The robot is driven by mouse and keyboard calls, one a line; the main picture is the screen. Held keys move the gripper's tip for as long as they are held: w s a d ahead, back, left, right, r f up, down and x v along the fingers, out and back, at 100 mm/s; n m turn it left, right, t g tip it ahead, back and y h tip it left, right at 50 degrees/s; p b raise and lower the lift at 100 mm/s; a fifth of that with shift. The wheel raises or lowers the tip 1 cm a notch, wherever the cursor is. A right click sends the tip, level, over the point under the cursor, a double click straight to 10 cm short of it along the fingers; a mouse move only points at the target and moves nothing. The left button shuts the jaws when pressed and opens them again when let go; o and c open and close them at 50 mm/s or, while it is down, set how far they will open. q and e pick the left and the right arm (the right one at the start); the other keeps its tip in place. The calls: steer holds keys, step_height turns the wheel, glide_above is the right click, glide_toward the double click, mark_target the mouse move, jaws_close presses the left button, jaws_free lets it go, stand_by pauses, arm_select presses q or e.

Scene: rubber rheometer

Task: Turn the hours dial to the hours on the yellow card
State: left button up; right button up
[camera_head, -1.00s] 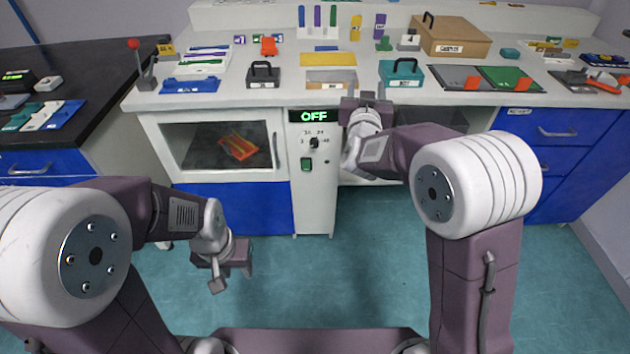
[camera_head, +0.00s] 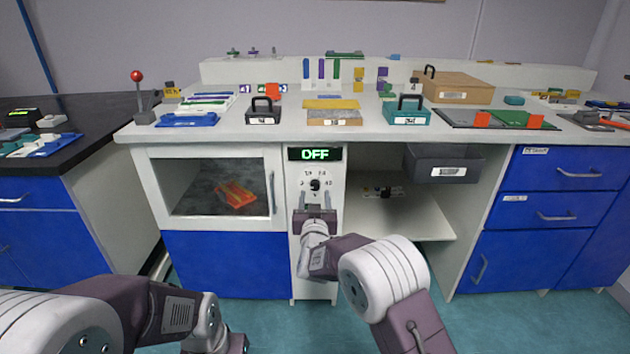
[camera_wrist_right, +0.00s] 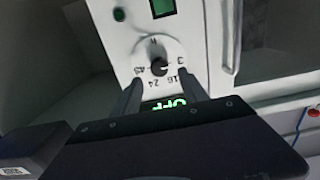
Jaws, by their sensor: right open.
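The hours dial (camera_head: 315,185) is a small dark knob on the white panel below the green OFF display (camera_head: 315,154). In the right wrist view the dial (camera_wrist_right: 159,67) appears upside down, with numbers around it, 16 and 24 among them; its pointer is unclear. My right gripper (camera_head: 316,200) is open just below the dial in the head view. In its wrist view the fingers (camera_wrist_right: 160,90) are apart and empty, one towards each side of the dial. A small yellow card (camera_head: 172,92) stands at the bench's back left, its writing too small to read. My left gripper (camera_head: 236,344) is cut off at the bottom edge.
A glass-fronted chamber (camera_head: 220,186) with an orange-yellow thing inside is left of the panel. An open shelf (camera_head: 400,222) and a grey drawer (camera_head: 440,163) are to the right. A green switch (camera_wrist_right: 162,8) is on the panel near the dial.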

mark_target(315, 187)
steer(key=w+b, duration=0.3)
steer(key=w, duration=0.1)
steer(key=shift+f, duration=0.15)
steer(key=shift+w, duration=0.3)
arm_select(q)
steer(key=shift+f, duration=0.7)
arm_select(e)
jaws_close()
